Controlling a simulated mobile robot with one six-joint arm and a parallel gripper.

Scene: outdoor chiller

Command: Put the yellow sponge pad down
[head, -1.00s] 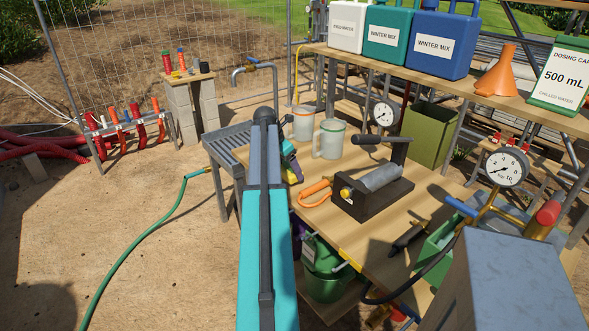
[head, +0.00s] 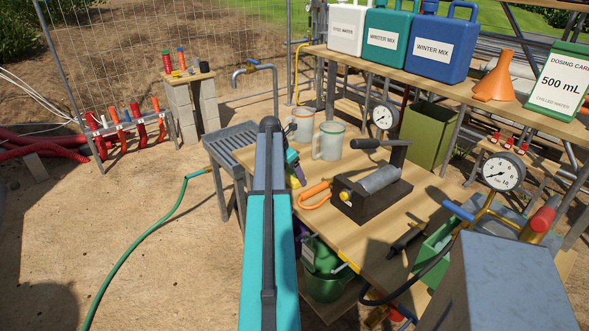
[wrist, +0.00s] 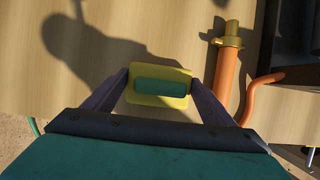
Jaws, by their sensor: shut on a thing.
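The yellow sponge pad (wrist: 160,99) with a green block on its face is in the wrist view. It sits between the two fingers of my gripper (wrist: 160,88), which are shut on its left and right edges. Beneath it is the wooden bench top (wrist: 155,35). I cannot tell whether the pad touches the wood. In the head view my arm hides most of the gripper, at the left part of the bench top (head: 385,230).
Two mugs (head: 329,141) stand at the bench's back edge. Bare wood lies above and left of the pad in the wrist view.

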